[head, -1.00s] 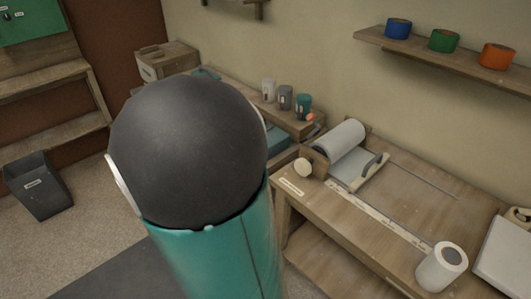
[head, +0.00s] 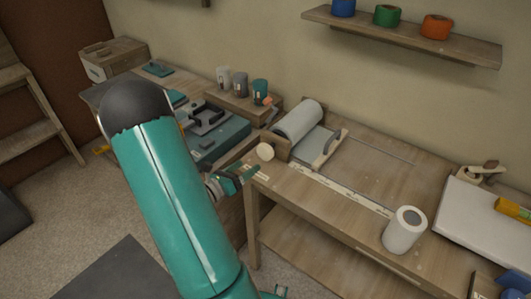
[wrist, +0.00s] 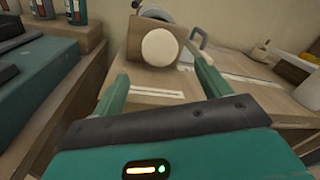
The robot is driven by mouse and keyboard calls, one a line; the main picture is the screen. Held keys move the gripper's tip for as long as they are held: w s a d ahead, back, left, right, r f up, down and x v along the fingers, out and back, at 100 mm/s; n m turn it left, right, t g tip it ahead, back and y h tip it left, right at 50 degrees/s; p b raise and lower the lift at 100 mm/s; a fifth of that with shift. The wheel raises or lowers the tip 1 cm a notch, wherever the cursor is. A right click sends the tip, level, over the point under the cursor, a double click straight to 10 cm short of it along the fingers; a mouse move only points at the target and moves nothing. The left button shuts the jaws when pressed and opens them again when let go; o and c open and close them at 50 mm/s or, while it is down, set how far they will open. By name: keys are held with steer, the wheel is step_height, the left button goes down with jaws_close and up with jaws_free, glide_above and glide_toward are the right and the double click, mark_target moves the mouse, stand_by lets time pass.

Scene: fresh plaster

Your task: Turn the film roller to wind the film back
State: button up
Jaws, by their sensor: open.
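The film roller (head: 298,119) is a pale grey roll in a wooden holder at the back left of the workbench. A round cream knob (head: 265,151) sits at its near left end. In the wrist view the knob (wrist: 160,47) faces me against a wooden end plate (wrist: 150,65). A sheet of film (head: 318,142) runs from the roll towards a wooden bar with a dark handle (head: 329,148). My gripper (head: 248,174) is just in front of the knob, to its lower left. In the wrist view my gripper (wrist: 160,82) is open and empty, its green fingers pointing towards the knob without touching it.
A teal case (head: 218,137) stands left of the bench, with several bottles (head: 241,85) on a raised shelf behind it. A white roll (head: 404,230) stands at the bench's front right. The bench top (head: 375,165) right of the film is mostly clear. A tape shelf (head: 405,36) hangs above.

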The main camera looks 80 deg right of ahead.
mark_target(263, 155)
steer(key=x, duration=1)
steer(key=shift+d, duration=0.1)
steer(key=shift+c, duration=0.3)
steer(key=c, duration=0.9)
